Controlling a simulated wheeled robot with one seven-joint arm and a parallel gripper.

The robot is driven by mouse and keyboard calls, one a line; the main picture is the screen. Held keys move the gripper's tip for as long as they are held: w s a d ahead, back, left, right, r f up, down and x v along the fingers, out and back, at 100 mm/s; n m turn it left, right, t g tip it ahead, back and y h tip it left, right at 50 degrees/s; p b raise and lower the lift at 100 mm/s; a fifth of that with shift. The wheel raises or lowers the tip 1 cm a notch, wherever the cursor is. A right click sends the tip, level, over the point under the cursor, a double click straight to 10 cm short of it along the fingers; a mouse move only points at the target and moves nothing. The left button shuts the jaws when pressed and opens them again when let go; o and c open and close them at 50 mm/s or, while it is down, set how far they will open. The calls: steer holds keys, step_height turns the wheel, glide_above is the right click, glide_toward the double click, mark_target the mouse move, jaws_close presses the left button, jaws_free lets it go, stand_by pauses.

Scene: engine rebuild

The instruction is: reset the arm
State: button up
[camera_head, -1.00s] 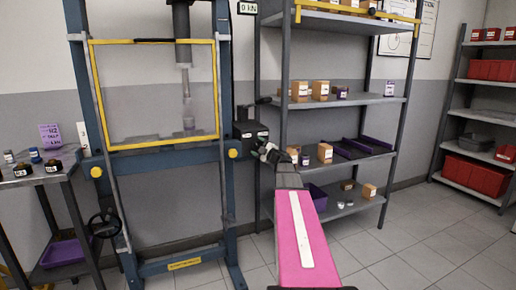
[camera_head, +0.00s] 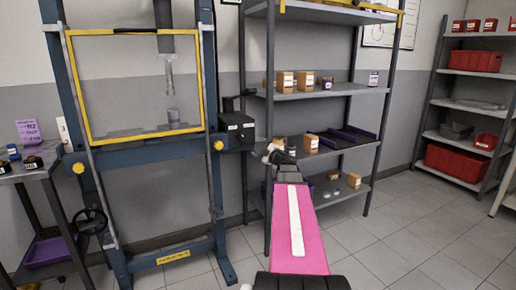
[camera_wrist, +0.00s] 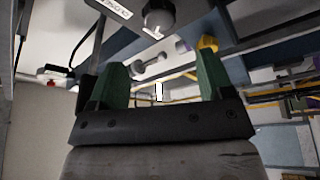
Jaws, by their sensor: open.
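My gripper (camera_wrist: 160,85) shows in the wrist view with two green fingers standing well apart. It is open, and nothing is held between the fingers. In the head view my pink arm link with a white stripe reaches forward from the bottom centre.
Cardboard boxes (camera_head: 285,81) and dark purple trays (camera_head: 340,140) stand on the shelves. A side table (camera_head: 30,172) with small parts is at the left. Another shelf unit with red bins (camera_head: 455,168) stands at the right. The tiled floor (camera_head: 400,235) is open at the right.

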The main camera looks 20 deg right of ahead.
steer(key=s+a+f+m+g+h, duration=0.35)
steer(key=a+f+m+h, duration=0.2)
steer(key=f+m, duration=0.35)
steer(key=s+a+f+m+g+h, duration=0.2)
steer(key=a+f+m+g+h, duration=0.4)
steer(key=f, duration=0.5)
steer(key=s+a+f+m+g+y, duration=0.1)
steer(key=s+a+f+g, duration=0.3)
steer(key=s+a, duration=0.4)
steer(key=s+a+f+g+y, duration=0.3)
steer(key=s+a+f+g, duration=0.2)
steer(key=s, duration=0.5)
steer(key=a+f, duration=0.2)
steer(key=a, duration=0.1)
steer(key=shift+m, duration=0.4)
